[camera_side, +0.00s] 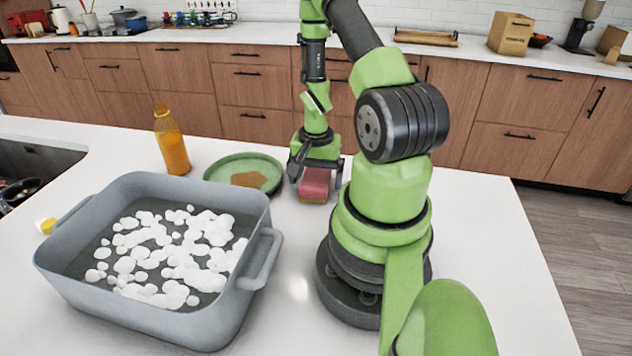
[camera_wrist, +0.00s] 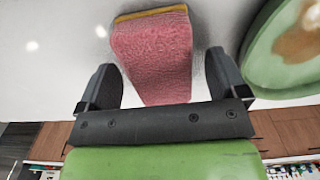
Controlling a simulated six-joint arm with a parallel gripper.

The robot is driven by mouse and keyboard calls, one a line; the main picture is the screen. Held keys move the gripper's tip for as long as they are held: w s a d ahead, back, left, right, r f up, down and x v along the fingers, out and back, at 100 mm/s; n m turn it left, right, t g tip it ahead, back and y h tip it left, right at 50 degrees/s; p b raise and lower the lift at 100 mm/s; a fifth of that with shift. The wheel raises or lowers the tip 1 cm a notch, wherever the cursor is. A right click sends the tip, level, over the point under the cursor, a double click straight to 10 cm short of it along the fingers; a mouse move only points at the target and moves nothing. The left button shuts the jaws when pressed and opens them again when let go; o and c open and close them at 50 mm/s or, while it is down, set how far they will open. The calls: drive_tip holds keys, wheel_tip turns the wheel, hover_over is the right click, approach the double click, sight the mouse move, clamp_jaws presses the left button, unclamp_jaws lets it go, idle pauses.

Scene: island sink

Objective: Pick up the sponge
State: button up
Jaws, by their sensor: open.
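The sponge (camera_side: 315,183) is pink with a yellow-brown layer and rests on the white counter just right of the green plate. In the wrist view the sponge (camera_wrist: 155,58) lies between the two dark fingers, with a visible gap on the right side. My gripper (camera_side: 315,178) points down over the sponge, with its fingers on either side of it. My gripper (camera_wrist: 163,78) is open in the wrist view. The lower end of the sponge is hidden behind the gripper's palm there.
A green plate (camera_side: 212,168) with a brown stain stands close left of the gripper. An orange bottle (camera_side: 172,145) is behind the grey basin (camera_side: 252,290), which holds white foam. A sink (camera_side: 35,165) opens at the far left. The counter right of my base is clear.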

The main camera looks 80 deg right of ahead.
sight(316, 175)
drive_tip(key=shift+f, duration=0.2)
drive_tip(key=c, duration=1)
drive_tip(key=shift+r, duration=0.1)
wheel_tip(316, 175, up, 10)
drive_tip(key=shift+f, duration=0.1)
drive_tip(key=shift+o, duration=0.3)
